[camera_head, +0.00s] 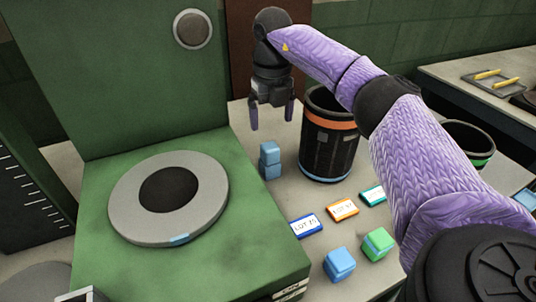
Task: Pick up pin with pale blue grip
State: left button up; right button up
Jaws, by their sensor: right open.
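My right gripper (271,122) points down with its two purple fingers apart and nothing between them. It is above a muted blue, two-part upright piece (270,160) beside the green machine, with a small gap below the fingertips. A brighter blue block (339,264) and a green block (378,244) stand nearer the front. I cannot tell for sure which blue piece is the pin with the pale blue grip; no pin shaft shows. My left gripper is not in view.
A black bin with an orange band (329,140) stands just right of the gripper; a green-banded bin (470,142) is partly behind my arm. The green machine (110,265) carries a grey ring (214,190). Blue (306,226), orange (342,209) and teal (373,195) labels lie on the table.

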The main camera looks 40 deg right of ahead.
aim_at(270, 145)
jog(key=f+b, duration=0.1)
jog(key=f, duration=0.3)
jog(key=f+b, duration=0.2)
jog(key=f, duration=0.3)
jog(key=shift+a, duration=0.2)
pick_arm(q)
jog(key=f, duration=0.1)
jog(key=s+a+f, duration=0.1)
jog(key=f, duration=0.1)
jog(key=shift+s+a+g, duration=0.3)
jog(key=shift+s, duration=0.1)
pick_arm(e)
jog(key=shift+r, duration=0.2)
grip_shut()
notch_tip(270, 145, up, 9)
jog(key=p, duration=0.3)
jog(key=shift+r, duration=0.5)
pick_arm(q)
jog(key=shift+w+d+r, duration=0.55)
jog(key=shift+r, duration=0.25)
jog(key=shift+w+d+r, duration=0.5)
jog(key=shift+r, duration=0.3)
